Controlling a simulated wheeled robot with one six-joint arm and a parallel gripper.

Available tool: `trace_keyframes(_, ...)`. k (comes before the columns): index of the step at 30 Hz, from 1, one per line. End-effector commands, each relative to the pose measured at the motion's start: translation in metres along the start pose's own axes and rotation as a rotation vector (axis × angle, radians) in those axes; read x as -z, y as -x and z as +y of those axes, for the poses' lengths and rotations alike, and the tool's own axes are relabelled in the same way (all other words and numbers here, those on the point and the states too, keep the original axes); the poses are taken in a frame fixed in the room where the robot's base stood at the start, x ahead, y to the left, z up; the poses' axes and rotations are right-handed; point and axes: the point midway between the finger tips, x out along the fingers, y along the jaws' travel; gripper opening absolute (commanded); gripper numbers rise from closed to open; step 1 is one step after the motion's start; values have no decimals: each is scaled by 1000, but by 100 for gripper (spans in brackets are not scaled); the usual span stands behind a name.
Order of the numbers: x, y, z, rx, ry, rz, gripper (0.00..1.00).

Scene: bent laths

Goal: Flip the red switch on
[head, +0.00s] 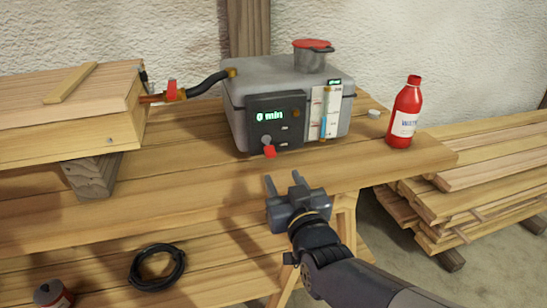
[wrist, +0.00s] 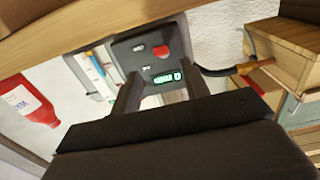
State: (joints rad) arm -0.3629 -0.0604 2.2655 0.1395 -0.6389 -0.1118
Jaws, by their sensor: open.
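The red switch (head: 269,151) sits low on the dark front panel of a grey steam box unit (head: 240,97), below a lit display (head: 269,116) reading "0 min". In the wrist view, which looks turned over, the red switch (wrist: 158,53) shows beyond the fingers, near the green display (wrist: 167,77). My gripper (head: 284,181) is open and empty, in front of the unit and a little below the switch in the head view. Its fingers (wrist: 160,88) point toward the panel and appear apart from the switch. I cannot tell the switch's position for sure.
A red bottle (head: 405,115) stands right of the unit on the wooden bench (head: 200,200). A black hose (head: 207,83) links the unit to a wooden box (head: 70,110) at left. A red-lidded pot (head: 312,58) sits on top. Planks (head: 480,190) are stacked at right.

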Motion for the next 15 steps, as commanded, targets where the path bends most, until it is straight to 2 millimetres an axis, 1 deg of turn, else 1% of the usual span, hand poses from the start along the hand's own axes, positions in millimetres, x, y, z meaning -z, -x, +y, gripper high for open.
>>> trace_keyframes(5,0,-15,0,0,1,1,44)
trace_keyframes(15,-1,-73,0,-1,0,0,44)
